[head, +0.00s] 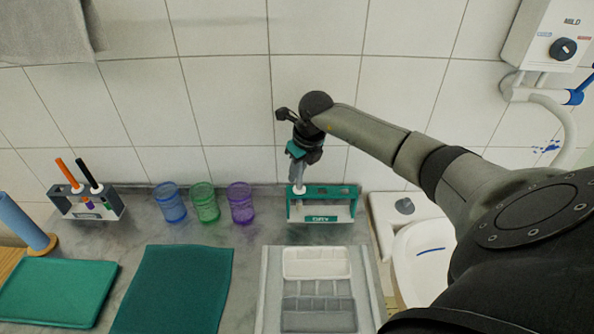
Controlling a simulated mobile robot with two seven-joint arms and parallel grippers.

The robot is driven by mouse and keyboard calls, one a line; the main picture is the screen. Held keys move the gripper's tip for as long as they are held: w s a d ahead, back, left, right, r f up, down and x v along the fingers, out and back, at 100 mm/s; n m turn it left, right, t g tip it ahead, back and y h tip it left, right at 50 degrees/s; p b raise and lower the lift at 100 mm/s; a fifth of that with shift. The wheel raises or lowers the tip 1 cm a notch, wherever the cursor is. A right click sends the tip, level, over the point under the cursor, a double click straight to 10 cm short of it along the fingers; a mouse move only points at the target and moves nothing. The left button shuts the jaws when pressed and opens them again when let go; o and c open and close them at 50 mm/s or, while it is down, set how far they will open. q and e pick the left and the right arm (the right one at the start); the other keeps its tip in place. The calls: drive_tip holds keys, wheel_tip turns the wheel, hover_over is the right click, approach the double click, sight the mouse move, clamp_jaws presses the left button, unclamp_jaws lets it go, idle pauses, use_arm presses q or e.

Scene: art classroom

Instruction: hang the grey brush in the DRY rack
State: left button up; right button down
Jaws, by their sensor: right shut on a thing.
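My right gripper (304,153) is shut on the grey brush (297,175), above the left end of a teal rack (324,189). The brush points down, and its pale lower part meets the rack's top at the left; I cannot tell whether it sits in a slot. My left gripper is not in view.
Blue (170,204), green (205,204) and purple (240,204) cups stand between the racks. A white sectioned tray (317,263) lies in front of the teal rack. A teal cloth (175,285) and green board (55,290) lie left. A sink (418,262) is right; a tiled wall (230,100) is behind.

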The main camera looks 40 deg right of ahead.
drive_tip(key=shift+c, duration=0.9)
unclamp_jaws()
drive_tip(key=shift+r, duration=0.1)
wheel_tip(320, 180, up, 8)
drive_tip(key=p, duration=0.6)
idle(0.6)
drive_tip(key=shift+s, duration=0.1)
idle(0.4)
